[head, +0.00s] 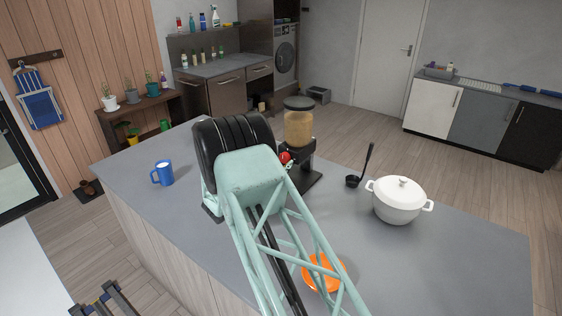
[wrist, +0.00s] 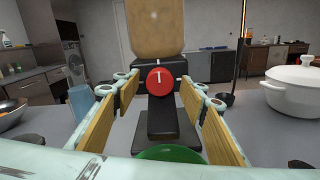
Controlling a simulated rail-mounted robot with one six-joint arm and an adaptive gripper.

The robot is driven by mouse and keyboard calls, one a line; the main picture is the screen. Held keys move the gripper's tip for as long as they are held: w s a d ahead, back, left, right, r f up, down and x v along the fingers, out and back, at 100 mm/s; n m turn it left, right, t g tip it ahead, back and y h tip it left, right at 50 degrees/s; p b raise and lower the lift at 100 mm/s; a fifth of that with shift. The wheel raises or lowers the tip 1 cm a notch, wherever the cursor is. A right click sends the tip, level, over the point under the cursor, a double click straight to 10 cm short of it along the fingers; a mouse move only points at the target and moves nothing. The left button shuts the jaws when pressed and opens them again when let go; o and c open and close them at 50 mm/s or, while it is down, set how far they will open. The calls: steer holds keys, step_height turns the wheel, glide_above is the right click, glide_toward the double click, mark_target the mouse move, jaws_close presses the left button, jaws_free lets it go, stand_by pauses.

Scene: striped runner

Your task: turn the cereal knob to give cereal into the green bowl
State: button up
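The cereal dispenser has a clear tan-filled hopper (head: 299,128) on a black stand and stands on the grey counter. Its round red knob (wrist: 160,81) faces me in the wrist view, with a white mark pointing straight up; part of it also shows in the head view (head: 285,157). The green bowl (wrist: 170,154) is at the bottom of the wrist view, in front of the stand and partly cut off by my gripper. It is hidden in the head view. My gripper (wrist: 160,88) is open and empty, its fingers on either side of the knob in the picture; contact is not visible.
A white lidded pot (head: 399,203) and a black ladle (head: 353,181) stand right of the dispenser. A blue mug (head: 162,173) is on the left. An orange dish (head: 323,273) lies near my arm. The counter between mug and far-left edge is clear.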

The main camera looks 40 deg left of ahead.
steer(key=s, duration=1.1)
steer(key=shift+d, duration=0.35)
